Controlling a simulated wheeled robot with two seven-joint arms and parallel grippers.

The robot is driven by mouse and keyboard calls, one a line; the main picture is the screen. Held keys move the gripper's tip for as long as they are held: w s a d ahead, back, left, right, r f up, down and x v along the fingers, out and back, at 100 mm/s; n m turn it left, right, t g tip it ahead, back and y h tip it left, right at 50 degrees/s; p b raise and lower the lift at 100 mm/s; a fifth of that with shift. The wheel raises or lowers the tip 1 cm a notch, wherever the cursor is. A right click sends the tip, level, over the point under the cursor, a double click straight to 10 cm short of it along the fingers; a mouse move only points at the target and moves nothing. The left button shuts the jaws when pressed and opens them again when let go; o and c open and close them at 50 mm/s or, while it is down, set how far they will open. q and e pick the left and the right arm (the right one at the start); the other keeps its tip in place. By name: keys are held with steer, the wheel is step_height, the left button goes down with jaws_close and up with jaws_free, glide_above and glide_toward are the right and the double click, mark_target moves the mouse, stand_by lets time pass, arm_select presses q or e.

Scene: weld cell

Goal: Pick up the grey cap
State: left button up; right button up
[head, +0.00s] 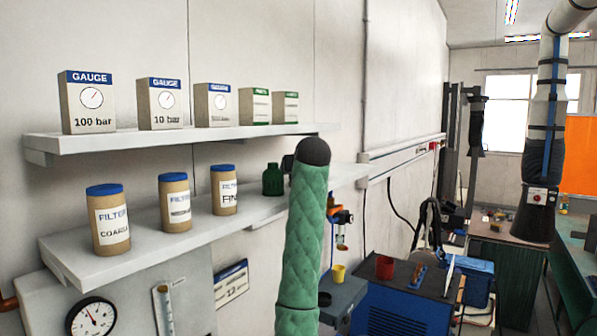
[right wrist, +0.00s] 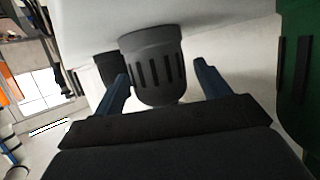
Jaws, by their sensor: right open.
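In the right wrist view, which is upside down, a dark grey ribbed cap (right wrist: 155,68) stands on the pale shelf surface. My right gripper (right wrist: 162,76) is open, with its two blue fingers on either side of the cap and a visible gap on both sides. Nothing is gripped. In the head view my green-sleeved arm with a dark end rises in front of the lower shelf and hides the cap and the gripper fingers. My left gripper is not in view.
A second, darker cap (right wrist: 108,67) stands beside the grey one. A green jar (head: 272,180) is close on the other side, also in the wrist view (right wrist: 300,85).

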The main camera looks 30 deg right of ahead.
steer(key=c, duration=1.1)
